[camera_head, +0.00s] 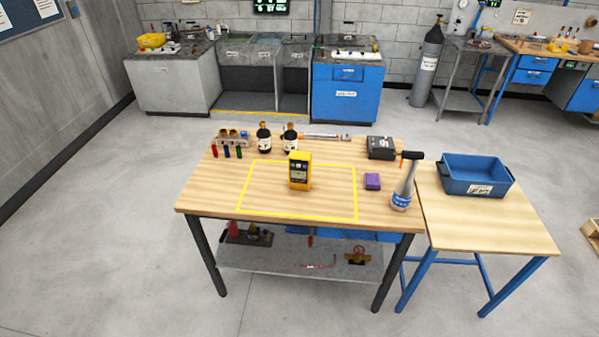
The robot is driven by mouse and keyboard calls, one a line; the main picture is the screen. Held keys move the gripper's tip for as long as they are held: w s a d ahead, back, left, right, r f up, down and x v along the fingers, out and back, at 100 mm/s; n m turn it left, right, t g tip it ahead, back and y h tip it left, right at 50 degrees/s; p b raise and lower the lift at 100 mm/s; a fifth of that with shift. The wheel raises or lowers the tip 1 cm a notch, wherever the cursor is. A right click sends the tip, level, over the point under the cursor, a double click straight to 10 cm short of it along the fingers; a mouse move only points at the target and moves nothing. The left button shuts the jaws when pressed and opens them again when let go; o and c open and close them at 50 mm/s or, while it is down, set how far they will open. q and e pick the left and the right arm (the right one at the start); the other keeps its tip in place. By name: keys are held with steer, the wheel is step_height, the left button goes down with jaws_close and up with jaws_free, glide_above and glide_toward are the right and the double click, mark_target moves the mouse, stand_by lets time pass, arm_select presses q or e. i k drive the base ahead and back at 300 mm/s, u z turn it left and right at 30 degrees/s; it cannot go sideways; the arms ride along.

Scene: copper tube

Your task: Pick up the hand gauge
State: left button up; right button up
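A yellow hand-held device with a dark face, which looks like the hand gauge (299,171), stands upright on the wooden table (205,198). It is inside a yellow outlined rectangle on the tabletop, near its back edge. Its front faces me and nothing touches it. Neither of my grippers shows in this view.
Behind the gauge are two dark bottles (264,138), a rack (232,141) and a black box (381,148). A blue bin (476,175) stands on the side table (480,228).

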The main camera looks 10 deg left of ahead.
mark_target(298, 178)
steer(key=z, duration=0.05)
steer(key=k, duration=1.15)
steer(key=u, duration=0.8)
steer(key=i, duration=1.05)
steer(key=z, duration=0.75)
